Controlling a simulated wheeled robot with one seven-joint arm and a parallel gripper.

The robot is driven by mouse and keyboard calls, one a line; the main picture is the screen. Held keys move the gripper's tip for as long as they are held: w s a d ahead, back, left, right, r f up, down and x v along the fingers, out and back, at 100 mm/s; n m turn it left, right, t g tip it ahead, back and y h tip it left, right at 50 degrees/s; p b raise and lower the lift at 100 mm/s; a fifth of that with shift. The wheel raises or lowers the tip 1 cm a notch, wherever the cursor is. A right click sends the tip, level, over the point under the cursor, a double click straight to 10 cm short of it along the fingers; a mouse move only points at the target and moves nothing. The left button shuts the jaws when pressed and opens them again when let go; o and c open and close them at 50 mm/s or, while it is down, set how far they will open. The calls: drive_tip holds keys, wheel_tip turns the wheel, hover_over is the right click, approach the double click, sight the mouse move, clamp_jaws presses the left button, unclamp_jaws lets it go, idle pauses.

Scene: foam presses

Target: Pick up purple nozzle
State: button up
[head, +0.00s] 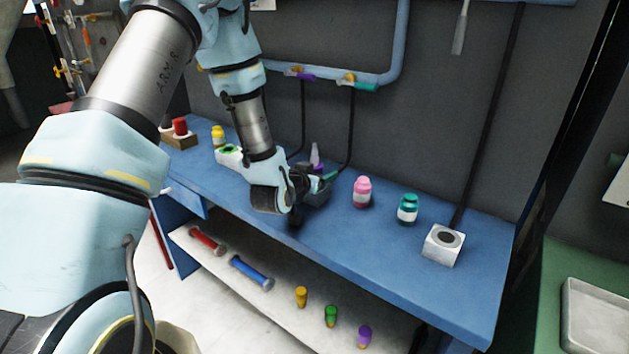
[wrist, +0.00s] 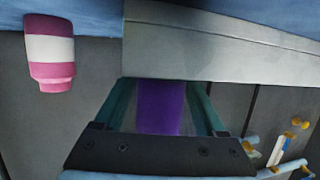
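The purple nozzle (wrist: 160,107) shows in the wrist view between the two teal fingers of my gripper (wrist: 163,92). Some grey shows between it and the fingers near the palm; nearer the tips I cannot tell whether they touch it. A pale grey box wall (wrist: 215,50) hides the fingertips. In the head view my gripper (head: 322,180) is at a grey box (head: 318,197) on the blue bench, and a pale purple nozzle-shaped tip (head: 316,155) stands up there. My wrist hides part of the box.
A pink bottle (head: 362,191), a teal bottle (head: 407,209) and a white block with a round hole (head: 443,245) stand to the right on the blue bench (head: 380,265). Pipes and hanging hoses run along the wall behind. A lower shelf holds several coloured pieces.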

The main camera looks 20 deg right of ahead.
clamp_jaws()
idle(0.3)
drive_tip(key=shift+r, duration=0.15)
idle(0.3)
